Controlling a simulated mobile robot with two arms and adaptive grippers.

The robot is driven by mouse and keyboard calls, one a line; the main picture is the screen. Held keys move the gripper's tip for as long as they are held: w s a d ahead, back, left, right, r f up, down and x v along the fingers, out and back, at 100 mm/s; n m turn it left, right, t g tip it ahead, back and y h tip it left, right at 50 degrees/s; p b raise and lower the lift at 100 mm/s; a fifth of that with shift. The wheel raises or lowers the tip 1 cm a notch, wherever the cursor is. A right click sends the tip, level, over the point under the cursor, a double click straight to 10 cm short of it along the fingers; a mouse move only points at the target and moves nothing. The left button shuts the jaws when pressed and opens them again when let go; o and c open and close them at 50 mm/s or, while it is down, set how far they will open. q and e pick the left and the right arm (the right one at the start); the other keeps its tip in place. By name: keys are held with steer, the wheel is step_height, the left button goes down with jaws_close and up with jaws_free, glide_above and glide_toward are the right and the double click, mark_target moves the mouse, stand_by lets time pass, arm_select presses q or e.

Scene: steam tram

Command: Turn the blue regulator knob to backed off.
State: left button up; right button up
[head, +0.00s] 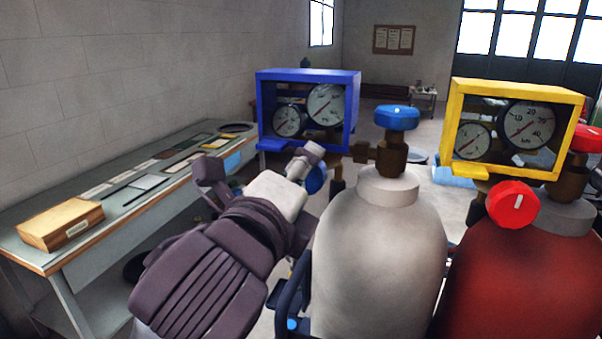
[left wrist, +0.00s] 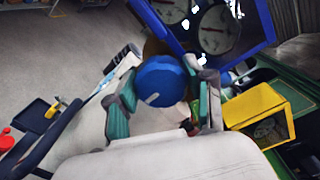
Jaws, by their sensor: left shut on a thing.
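The blue regulator knob (head: 317,180) sits below the blue-framed gauge box (head: 266,112), left of the pale cylinder, partly hidden by my left gripper in the head view. In the left wrist view the blue knob (left wrist: 160,80) is between the two fingers of my left gripper (left wrist: 164,92), which is shut on it. A short white mark shows on the knob's face near its lower edge. The gauge box (left wrist: 161,23) is just behind the knob in that view. My right gripper is not in view.
A blue valve handwheel (head: 397,117) tops the pale cylinder (head: 375,260). To the right stand a red cylinder (head: 520,280), a red knob (head: 512,204) and a yellow gauge box (head: 455,125). A bench (head: 60,257) with a wooden box (head: 60,223) runs along the left wall.

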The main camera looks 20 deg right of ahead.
arm_select(q)
steer(key=shift+n, duration=0.7)
steer(key=o, duration=1.2)
steer(key=shift+w+d+f, duration=0.1)
steer(key=v, duration=0.7)
steer(key=shift+s, duration=0.25)
steer(key=shift+w, duration=0.1)
